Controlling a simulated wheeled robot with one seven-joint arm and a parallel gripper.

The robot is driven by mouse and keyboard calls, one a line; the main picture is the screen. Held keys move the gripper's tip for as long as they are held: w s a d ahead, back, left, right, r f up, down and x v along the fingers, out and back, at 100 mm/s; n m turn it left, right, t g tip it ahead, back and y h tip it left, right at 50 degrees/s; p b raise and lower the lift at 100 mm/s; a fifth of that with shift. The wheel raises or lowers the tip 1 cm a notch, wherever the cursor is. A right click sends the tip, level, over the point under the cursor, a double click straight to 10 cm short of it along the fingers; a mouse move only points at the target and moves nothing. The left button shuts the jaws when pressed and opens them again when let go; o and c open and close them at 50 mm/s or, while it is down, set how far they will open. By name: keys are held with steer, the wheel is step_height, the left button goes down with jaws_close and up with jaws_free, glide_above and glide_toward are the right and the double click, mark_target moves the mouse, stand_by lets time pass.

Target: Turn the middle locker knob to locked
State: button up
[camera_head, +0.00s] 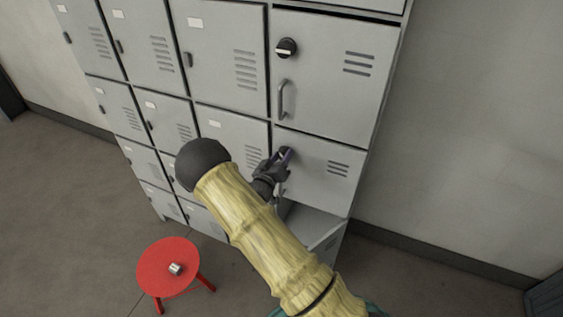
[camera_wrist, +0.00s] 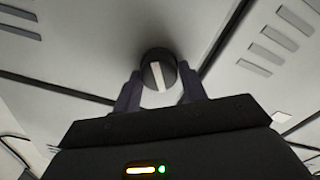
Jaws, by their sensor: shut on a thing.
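The middle locker door (camera_head: 315,175) is grey and looks closed. Its round dark knob (camera_wrist: 158,70) has a white bar, which stands nearly upright and slightly tilted in the wrist view. My gripper (camera_wrist: 160,92) has one finger on each side of the knob and is shut on it. In the head view my gripper (camera_head: 280,162) is at the upper left of the middle door, and its fingers hide most of the knob there. The door's handle, below the knob, is largely hidden by my gripper.
The locker above has a black knob (camera_head: 286,48) with a white bar and a handle (camera_head: 282,100). The lowest locker door (camera_head: 328,243) appears to stick out, open. A red stool (camera_head: 160,257) bears a small metallic object (camera_head: 175,269). Floor around the stool is clear.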

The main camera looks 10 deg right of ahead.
steer(key=n+b, duration=0.1)
steer(key=n, duration=0.2)
steer(key=n+b, duration=0.1)
steer(key=n, duration=0.1)
steer(key=shift+a+f+n, duration=0.15)
steer(key=shift+n, duration=0.25)
steer(key=n, duration=0.5)
steer(key=shift+w+f+n, duration=0.1)
steer(key=shift+n, duration=0.2)
steer(key=o, duration=1)
steer(key=shift+c, duration=0.2)
steer(key=b+v, duration=0.5)
steer(key=v, duration=1.2)
steer(key=shift+a, duration=0.1)
